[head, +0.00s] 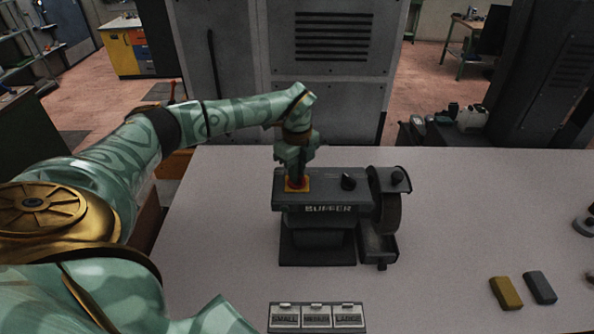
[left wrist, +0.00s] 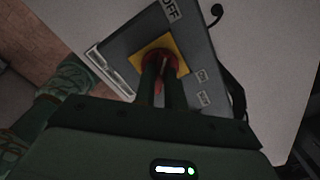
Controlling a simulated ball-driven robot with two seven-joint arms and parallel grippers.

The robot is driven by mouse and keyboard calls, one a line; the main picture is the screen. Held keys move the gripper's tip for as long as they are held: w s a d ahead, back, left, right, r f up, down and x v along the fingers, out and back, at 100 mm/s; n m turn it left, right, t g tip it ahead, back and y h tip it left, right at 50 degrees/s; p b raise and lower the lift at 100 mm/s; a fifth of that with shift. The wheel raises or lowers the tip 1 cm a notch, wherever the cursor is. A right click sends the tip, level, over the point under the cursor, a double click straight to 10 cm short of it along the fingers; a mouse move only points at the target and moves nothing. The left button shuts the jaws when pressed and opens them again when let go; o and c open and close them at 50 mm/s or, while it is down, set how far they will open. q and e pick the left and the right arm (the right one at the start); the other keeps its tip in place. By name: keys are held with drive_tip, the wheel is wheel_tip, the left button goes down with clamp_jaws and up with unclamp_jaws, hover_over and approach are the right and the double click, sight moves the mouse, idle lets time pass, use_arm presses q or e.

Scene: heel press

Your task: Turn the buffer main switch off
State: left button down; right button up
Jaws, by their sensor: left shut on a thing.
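The buffer (head: 318,210) is a dark grey machine on the table, with a wheel (head: 390,205) at its right end. On its top left is a yellow plate (head: 305,186) with a red switch knob (head: 294,184). My left gripper (head: 296,177) points down onto this knob and is shut on it. In the left wrist view the gripper's two fingers (left wrist: 161,92) reach onto the red knob (left wrist: 158,57) over the yellow plate (left wrist: 181,68). An OFF label (left wrist: 171,9) shows beside the plate. The fingers hide part of the knob. My right gripper is not in view.
A small black knob (head: 348,181) stands on the buffer's top, right of the switch. A labelled tray (head: 316,306) lies at the front. A yellow block (head: 506,293) and a grey block (head: 540,287) lie at the right. The table between is clear.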

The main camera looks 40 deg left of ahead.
use_arm(q)
drive_tip(key=c, duration=1.5)
unclamp_jaws()
drive_tip(key=shift+o, duration=0.2)
drive_tip(key=shift+r, duration=0.1)
wheel_tip(320, 180, up, 16)
drive_tip(key=b, duration=0.1)
drive_tip(key=shift+b, duration=0.3)
